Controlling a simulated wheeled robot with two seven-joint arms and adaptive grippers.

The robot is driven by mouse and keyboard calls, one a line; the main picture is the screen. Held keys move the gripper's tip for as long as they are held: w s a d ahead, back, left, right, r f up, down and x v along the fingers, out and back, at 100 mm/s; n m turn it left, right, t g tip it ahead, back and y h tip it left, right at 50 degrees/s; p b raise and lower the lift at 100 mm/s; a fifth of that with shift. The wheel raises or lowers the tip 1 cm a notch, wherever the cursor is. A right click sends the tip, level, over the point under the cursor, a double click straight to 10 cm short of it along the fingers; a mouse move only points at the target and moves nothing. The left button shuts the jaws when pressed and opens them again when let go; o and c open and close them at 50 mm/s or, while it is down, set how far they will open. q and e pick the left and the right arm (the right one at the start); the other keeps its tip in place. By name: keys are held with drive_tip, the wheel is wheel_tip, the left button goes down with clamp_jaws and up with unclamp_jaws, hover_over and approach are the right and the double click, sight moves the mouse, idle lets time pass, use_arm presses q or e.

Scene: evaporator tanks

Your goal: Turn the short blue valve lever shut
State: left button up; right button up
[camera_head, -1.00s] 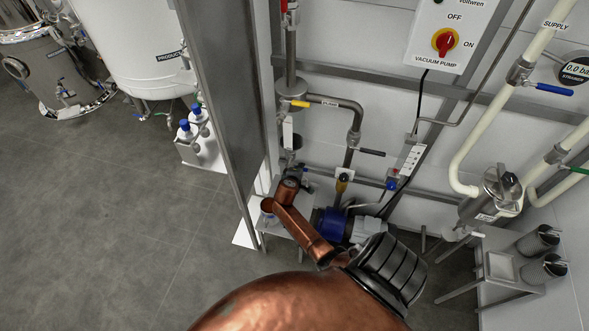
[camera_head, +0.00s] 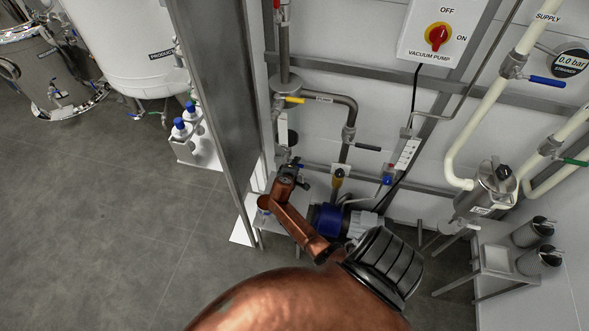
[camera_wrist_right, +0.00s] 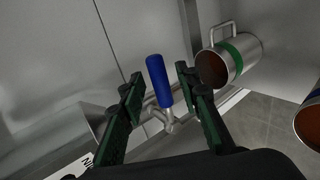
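The short blue lever (camera_wrist_right: 157,80) stands nearly upright in the right wrist view, on a pale metal valve fitting (camera_wrist_right: 166,119). My right gripper (camera_wrist_right: 158,74) is open, with one dark green finger on each side of the lever. Gaps show between the lever and both fingers in this view; contact is not seen. In the head view my copper arm reaches from the bottom to the pipework beside the grey panel, and its small gripper (camera_head: 291,166) is hard to make out there. The lever is not clearly visible in the head view. My left gripper is not in view.
A steel mug with a green band (camera_wrist_right: 231,60) is right of the fingers, and another vessel (camera_wrist_right: 309,121) is at the right edge. In the head view, a tall grey panel (camera_head: 215,100) stands left of my arm; a blue pump (camera_head: 327,219) is right of it.

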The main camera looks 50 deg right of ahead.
drive_tip(key=v, duration=1.1)
drive_tip(key=shift+s+a, duration=0.2)
drive_tip(key=shift+a, duration=0.05)
drive_tip(key=shift+r, duration=0.1)
drive_tip(key=s+a+f+y, duration=0.2)
drive_tip(key=s+a+f, duration=0.25)
drive_tip(key=f, duration=0.55)
drive_tip(key=s+a+f+g+y, duration=0.1)
drive_tip(key=s+a+f+y, duration=0.3)
drive_tip(key=f, duration=0.7)
drive_tip(key=s+a+f, duration=0.3)
drive_tip(key=s+f, duration=0.3)
drive_tip(key=f, duration=0.4)
drive_tip(key=s+a+f+m+g+y, duration=0.1)
drive_tip(key=s+f, duration=0.3)
drive_tip(key=s, duration=0.7)
drive_tip(key=s+a+f+m+g+y, duration=0.1)
drive_tip(key=s+f, duration=0.4)
drive_tip(key=s, duration=0.6)
drive_tip(key=s+a+f+m+g+y, duration=0.1)
drive_tip(key=s+a+f, duration=0.3)
drive_tip(key=s, duration=0.7)
drive_tip(key=shift+s+a+f+m+y, duration=0.2)
drive_tip(key=shift+a+f+m+y, duration=0.1)
drive_tip(key=shift+f+m, duration=0.45)
